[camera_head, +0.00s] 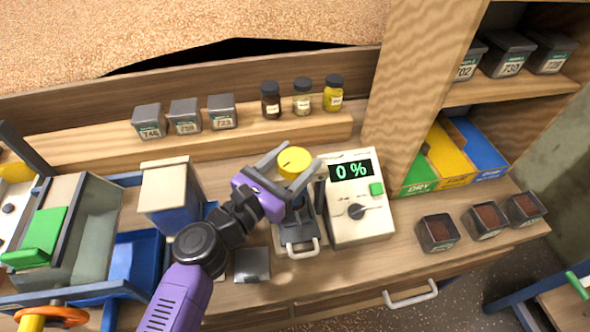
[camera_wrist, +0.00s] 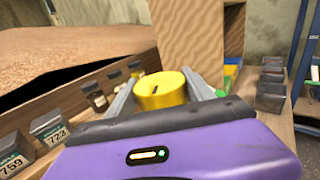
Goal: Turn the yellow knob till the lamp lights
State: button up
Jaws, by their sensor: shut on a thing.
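The yellow knob (camera_head: 294,161) is a round cap with a dark mark on its top, standing at the middle of the bench. It also shows in the wrist view (camera_wrist: 161,91). My gripper (camera_head: 300,157) has its two grey fingers on either side of the knob and is shut on it. The knob sits above a dark metal device (camera_head: 299,233) with a pale handle, partly hidden by my gripper. I cannot make out a lit lamp near the knob.
A white box (camera_head: 343,228) beside the knob has a display reading 0 %, a green button and a black dial. Small jars (camera_head: 302,97) and labelled tins (camera_head: 184,114) stand on the ledge behind. Open dark tins (camera_head: 437,233) stand at right.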

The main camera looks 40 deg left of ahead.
aim_at(283, 171)
jog(key=shift+r+m+h+b, duration=0.15)
jog(key=shift+m+h+b, duration=0.35)
jog(key=shift+h+b, duration=0.3)
jog(key=o, duration=1.4)
jog(key=shift+c, duration=0.2)
jog(key=shift+s+a, duration=0.1)
jog(key=shift+s, duration=0.35)
jog(key=s, duration=0.2)
jog(key=s+b, duration=0.1)
jog(key=s, duration=0.3)
jog(key=shift+s+a+b, duration=0.25)
jog(key=shift+s+b, duration=0.15)
